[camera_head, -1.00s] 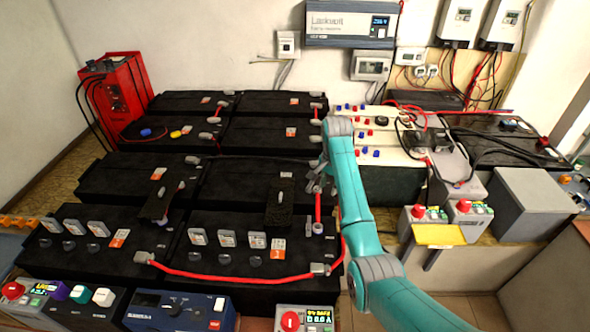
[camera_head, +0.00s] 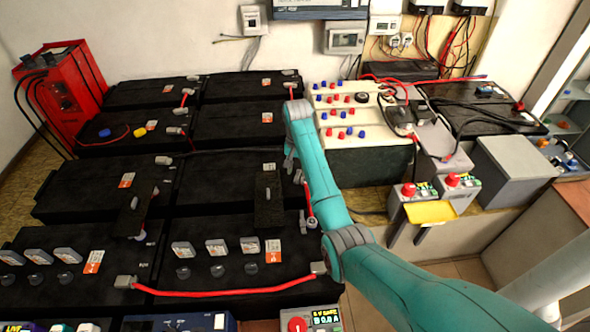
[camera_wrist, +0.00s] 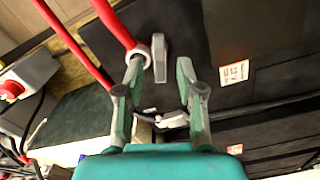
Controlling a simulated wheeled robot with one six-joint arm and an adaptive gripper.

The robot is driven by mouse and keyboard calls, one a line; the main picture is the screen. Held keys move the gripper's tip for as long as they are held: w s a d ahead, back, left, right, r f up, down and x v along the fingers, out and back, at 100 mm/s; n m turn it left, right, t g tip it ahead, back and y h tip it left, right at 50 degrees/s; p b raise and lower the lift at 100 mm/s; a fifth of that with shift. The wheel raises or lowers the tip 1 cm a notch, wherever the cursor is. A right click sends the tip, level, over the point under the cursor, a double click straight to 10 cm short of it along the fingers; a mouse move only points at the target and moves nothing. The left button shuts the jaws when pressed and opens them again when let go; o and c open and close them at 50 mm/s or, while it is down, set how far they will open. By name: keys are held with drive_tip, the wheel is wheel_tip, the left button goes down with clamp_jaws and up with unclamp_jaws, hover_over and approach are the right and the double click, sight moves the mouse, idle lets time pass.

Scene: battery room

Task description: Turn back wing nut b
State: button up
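My gripper (camera_head: 292,168) is at the right end of the second-nearest row of black batteries in the head view. In the wrist view my gripper (camera_wrist: 160,68) is open, its two fingers spread. A grey upright wing-like piece (camera_wrist: 159,60), probably a wing nut, shows between and beyond the fingertips. A red cable (camera_wrist: 115,25) ends in a ring lug beside it, near the left finger. I cannot tell whether a finger touches it. No letter shows, so I cannot tell whether this is wing nut b. My arm partly hides this terminal in the head view.
Black batteries (camera_head: 232,185) fill the bench at left and centre. A long red cable (camera_head: 225,292) runs along the front row. A cream-topped battery (camera_head: 350,118), a grey box (camera_head: 515,165) and a yellow tray (camera_head: 431,212) are to the right. A red charger (camera_head: 62,85) stands back left.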

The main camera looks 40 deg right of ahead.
sight(297, 177)
drive_tip(key=shift+f, duration=1.2)
clamp_jaws()
drive_tip(key=shift+n, duration=2)
unclamp_jaws()
